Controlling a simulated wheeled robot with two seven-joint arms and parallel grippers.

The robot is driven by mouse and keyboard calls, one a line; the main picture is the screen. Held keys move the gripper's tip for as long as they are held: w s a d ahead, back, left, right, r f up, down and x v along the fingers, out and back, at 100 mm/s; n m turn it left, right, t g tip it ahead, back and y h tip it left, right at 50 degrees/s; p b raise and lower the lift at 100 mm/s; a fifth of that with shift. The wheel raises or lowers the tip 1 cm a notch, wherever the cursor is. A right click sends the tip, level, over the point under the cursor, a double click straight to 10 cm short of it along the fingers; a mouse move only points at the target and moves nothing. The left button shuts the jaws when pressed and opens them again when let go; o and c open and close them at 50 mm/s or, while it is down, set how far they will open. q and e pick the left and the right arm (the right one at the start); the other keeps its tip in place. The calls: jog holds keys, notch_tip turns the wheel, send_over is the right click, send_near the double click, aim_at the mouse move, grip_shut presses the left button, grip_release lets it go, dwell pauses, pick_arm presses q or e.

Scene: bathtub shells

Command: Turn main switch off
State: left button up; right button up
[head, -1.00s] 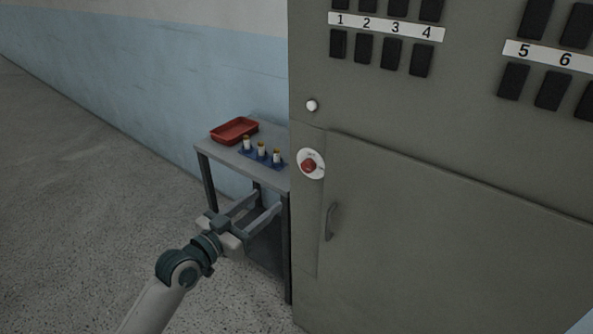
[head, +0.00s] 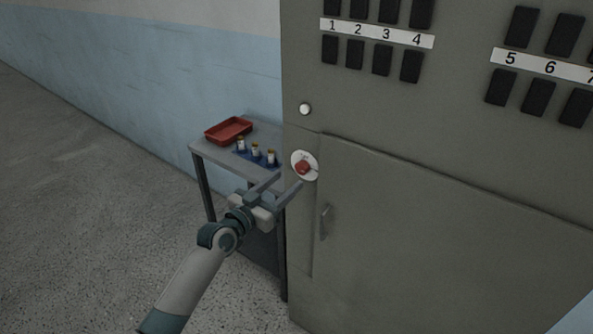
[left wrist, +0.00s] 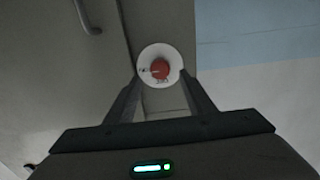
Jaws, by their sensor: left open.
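The main switch (head: 303,167) is a red knob on a round white plate on the front of a grey-green cabinet, near its left edge. My left gripper (head: 290,177) is open and empty, just in front of the switch and slightly below it in the head view. In the left wrist view, the red knob (left wrist: 160,69) shows between and just beyond the two fingertips (left wrist: 160,82). I cannot tell whether the fingers touch the plate. My right gripper is not in view.
The grey cabinet (head: 400,230) has a door handle (head: 325,222) below the switch, a white round light (head: 305,109) above it and rows of black switches higher up. A side table (head: 205,149) with a red tray (head: 228,130) and several small bottles stands to the left. Floor at left is clear.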

aim_at(300, 171)
pick_arm(q)
jog(key=shift+x, duration=3.1)
jog(key=c, duration=1.1)
